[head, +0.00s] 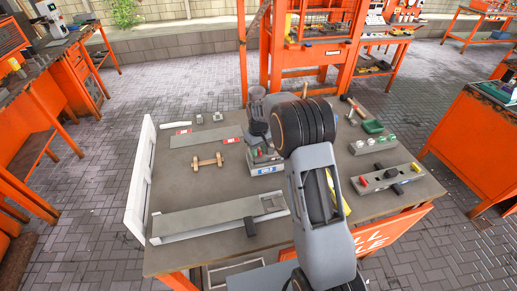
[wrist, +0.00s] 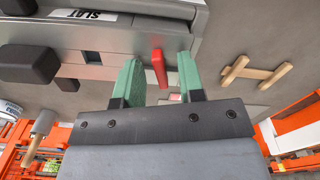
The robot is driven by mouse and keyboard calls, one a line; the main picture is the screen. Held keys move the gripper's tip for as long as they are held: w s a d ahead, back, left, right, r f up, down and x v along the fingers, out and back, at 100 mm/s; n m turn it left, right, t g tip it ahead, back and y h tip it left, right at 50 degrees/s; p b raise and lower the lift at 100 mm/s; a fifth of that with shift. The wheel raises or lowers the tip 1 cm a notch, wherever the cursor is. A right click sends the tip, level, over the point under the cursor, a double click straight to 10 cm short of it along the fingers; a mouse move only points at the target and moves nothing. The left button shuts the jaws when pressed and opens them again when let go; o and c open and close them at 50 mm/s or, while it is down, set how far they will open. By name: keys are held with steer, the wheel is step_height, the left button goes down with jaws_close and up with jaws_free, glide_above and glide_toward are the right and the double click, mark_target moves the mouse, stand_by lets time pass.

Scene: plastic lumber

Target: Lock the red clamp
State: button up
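The red clamp (wrist: 159,68) shows in the wrist view as a short red lever standing on a grey metal fixture (wrist: 125,38). My gripper (wrist: 160,78) is open, with one green-padded finger on each side of the lever.
The fixture carries a dark block (wrist: 30,62) and a label reading SLAT. A wooden dumbbell-shaped piece (head: 207,162) lies left of the fixture.

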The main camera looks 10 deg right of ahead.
jaws_close()
steer(key=shift+f+m+b, duration=0.15)
steer(key=shift+m+b, duration=0.25)
steer(key=m+b, duration=0.1)
steer(key=m, duration=0.1)
steer(key=shift+m, duration=0.3)
steer(key=shift+r, duration=0.2)
steer(key=shift+o, duration=0.2)
jaws_free()
step_height(320, 180, up, 14)
steer(key=b, duration=0.1)
